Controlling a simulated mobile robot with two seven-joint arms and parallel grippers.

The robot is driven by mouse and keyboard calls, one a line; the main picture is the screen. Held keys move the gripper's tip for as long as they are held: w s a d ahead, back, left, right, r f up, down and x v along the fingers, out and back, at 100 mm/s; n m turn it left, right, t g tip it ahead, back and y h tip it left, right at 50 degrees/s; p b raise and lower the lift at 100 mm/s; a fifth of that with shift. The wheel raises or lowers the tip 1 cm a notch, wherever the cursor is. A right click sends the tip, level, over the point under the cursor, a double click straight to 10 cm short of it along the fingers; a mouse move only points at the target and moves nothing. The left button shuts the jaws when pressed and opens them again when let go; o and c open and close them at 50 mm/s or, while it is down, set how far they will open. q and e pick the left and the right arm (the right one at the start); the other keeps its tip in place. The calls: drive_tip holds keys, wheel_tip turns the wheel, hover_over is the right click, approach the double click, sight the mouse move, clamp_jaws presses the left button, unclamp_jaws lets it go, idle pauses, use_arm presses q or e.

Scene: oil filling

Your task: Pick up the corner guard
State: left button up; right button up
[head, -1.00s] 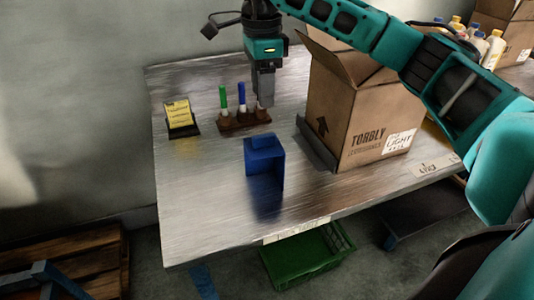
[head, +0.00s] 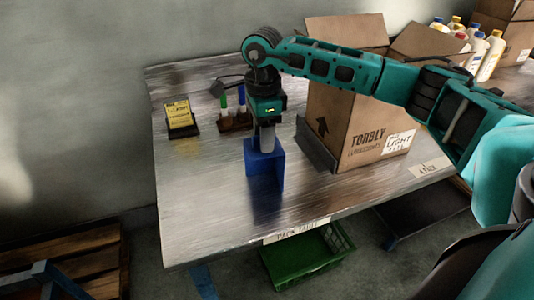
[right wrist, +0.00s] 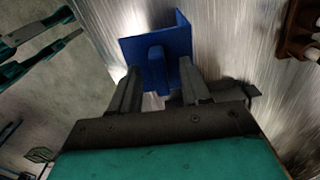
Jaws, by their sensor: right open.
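The blue corner guard (head: 266,178) stands on the metal pack table, left of the large cardboard box. In the right wrist view it shows as a blue angled piece (right wrist: 176,38) with a raised tab between the finger lines. My right gripper (head: 266,144) points down directly over its top. Its two fingers (right wrist: 157,92) are apart, one on either side of the tab. I cannot tell whether they touch it. The gripper hides part of the guard's top in the head view. My left gripper is not in view.
The open Torbly box (head: 358,125) stands to the right, with a grey angled bracket (head: 317,148) at its left edge. A marker holder (head: 234,123) and a yellow note stand (head: 180,117) are behind. A green crate (head: 306,257) sits under the table (head: 200,220); its front left is clear.

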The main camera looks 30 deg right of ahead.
drive_tip(key=shift+c, duration=0.2)
clamp_jaws()
drive_tip(key=shift+r, duration=0.15)
idle(0.4)
